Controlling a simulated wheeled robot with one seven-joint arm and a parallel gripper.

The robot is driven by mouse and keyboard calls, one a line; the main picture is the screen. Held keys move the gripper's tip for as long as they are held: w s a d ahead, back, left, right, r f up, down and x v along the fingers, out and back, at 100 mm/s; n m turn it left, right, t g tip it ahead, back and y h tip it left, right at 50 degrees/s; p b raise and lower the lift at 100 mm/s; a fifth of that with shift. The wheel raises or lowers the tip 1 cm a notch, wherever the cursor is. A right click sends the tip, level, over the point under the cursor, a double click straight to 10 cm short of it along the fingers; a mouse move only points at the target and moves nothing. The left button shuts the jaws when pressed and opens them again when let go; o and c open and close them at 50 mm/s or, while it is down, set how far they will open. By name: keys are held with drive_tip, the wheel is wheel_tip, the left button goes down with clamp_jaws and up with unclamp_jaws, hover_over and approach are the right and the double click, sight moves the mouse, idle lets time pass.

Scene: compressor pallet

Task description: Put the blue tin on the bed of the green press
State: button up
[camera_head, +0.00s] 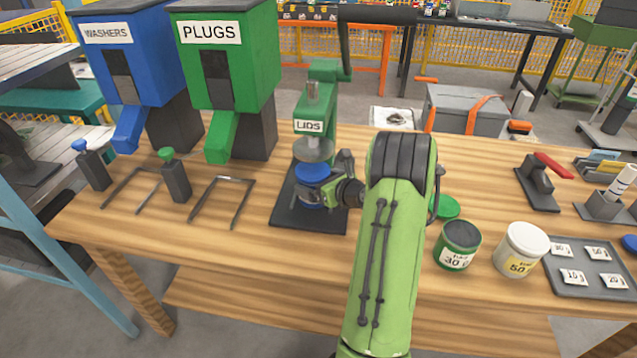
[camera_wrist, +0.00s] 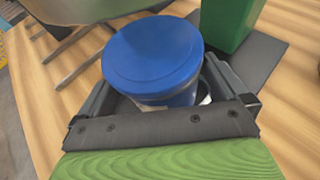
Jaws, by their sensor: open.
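The blue tin (camera_head: 311,172) stands upright on the dark bed (camera_head: 290,208) of the green press (camera_head: 322,88), under its round grey ram plate. The press carries a LIDS label. In the wrist view the blue lid of the tin (camera_wrist: 152,52) fills the middle, with a band of its side showing below. My gripper (camera_head: 318,192) is at the press, reaching in from the right, with its jaws open around the tin. In the wrist view my gripper (camera_wrist: 160,105) has a finger on either side of the tin. Whether the fingers touch it is hard to tell.
Blue WASHERS (camera_head: 130,60) and green PLUGS (camera_head: 228,75) dispensers stand to the left. A green-labelled tin (camera_head: 458,246), a white-lidded tin (camera_head: 521,250) and a green lid (camera_head: 445,207) are right of my arm. A tray of labelled packets (camera_head: 590,268) lies at far right.

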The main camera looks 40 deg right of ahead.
drive_tip(key=d+p+v, duration=0.1)
drive_tip(key=p+v, duration=0.1)
drive_tip(key=v, duration=1)
drive_tip(key=w+a+r+n+g+y, duration=0.1)
drive_tip(key=a+r+n+g+y, duration=0.15)
drive_tip(key=a+n, duration=0.9)
drive_tip(key=a+r+n+g+y, duration=0.2)
drive_tip(key=a+r+n+g, duration=0.15)
drive_tip(key=a+n, duration=0.8)
drive_tip(key=s+a+r+n+g+h, duration=0.1)
drive_tip(key=s+a+r+n, duration=0.1)
drive_tip(key=s+a+n, duration=0.2)
drive_tip(key=s+a+r+n+g+h, duration=0.1)
drive_tip(key=s+a+n+h, duration=0.1)
drive_tip(key=s+n, duration=0.7)
drive_tip(key=shift+s+a+r+n, duration=0.35)
drive_tip(key=shift+s+a+n, duration=0.05)
drive_tip(key=shift+s+a, duration=0.55)
